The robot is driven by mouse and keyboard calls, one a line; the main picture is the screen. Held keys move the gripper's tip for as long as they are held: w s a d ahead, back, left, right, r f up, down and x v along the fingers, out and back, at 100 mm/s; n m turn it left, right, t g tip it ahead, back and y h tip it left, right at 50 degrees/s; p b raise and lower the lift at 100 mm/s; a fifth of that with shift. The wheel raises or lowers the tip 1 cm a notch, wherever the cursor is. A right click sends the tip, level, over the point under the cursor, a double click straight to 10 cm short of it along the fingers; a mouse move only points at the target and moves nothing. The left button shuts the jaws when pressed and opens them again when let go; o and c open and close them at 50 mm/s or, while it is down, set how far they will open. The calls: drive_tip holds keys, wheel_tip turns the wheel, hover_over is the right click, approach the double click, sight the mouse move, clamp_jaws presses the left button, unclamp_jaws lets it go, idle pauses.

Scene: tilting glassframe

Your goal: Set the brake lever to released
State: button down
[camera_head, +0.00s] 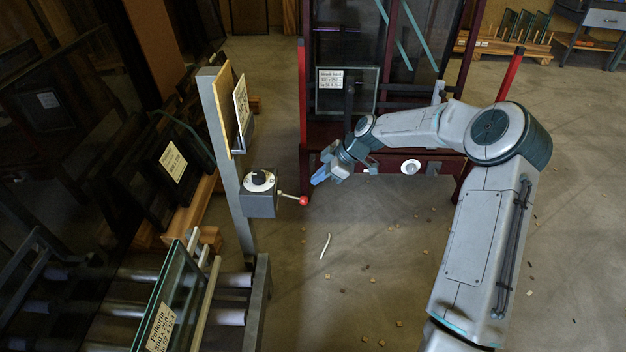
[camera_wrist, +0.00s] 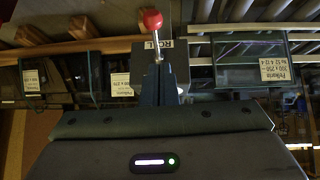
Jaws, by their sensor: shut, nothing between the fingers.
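The brake lever (camera_head: 289,197) is a thin metal rod with a red ball knob (camera_head: 304,201). It sticks out to the right, slightly downward, from a grey box (camera_head: 261,204) on an upright post. The box has a white round plate and a black dial on top. My gripper (camera_head: 317,182) is shut and empty, just above and right of the red knob, with a small gap visible. In the wrist view the red knob (camera_wrist: 152,19) and rod show just beyond my shut fingers (camera_wrist: 158,75), which hide the rod's lower end. Whether they touch it cannot be told.
The grey post (camera_head: 222,150) carries a sign (camera_head: 241,104). A dark red frame with glass (camera_head: 346,90) stands behind my gripper. A roller conveyor (camera_head: 120,305) with a glass pane lies front left. Open floor with small scraps (camera_head: 370,285) lies below.

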drive_tip(key=d+f+p+v, duration=0.1)
drive_tip(key=v, duration=0.6)
drive_tip(key=shift+d+r+p, duration=0.15)
drive_tip(key=shift+d+p, duration=0.05)
drive_tip(key=shift+p, duration=0.15)
drive_tip(key=shift+r, duration=0.1)
drive_tip(key=s+d+r+m+h+p, duration=0.1)
drive_tip(key=s+r+m+p, duration=0.4)
drive_tip(key=s+r+p, duration=0.5)
drive_tip(key=s+d+r+m+t+h+p, duration=0.1)
drive_tip(key=s+r+m+h+p, duration=0.3)
drive_tip(key=s+r+p, duration=0.6)
drive_tip(key=s+d+r+m+h+p, duration=0.2)
drive_tip(key=s+r+m+p, duration=0.6)
drive_tip(key=r, duration=1.5)
drive_tip(key=s+p, duration=0.1)
drive_tip(key=s, duration=0.4)
drive_tip(key=shift+s+d+r+h+p, duration=0.15)
drive_tip(key=shift+s+d+h+p, duration=0.15)
drive_tip(key=shift+s+d+p, duration=0.1)
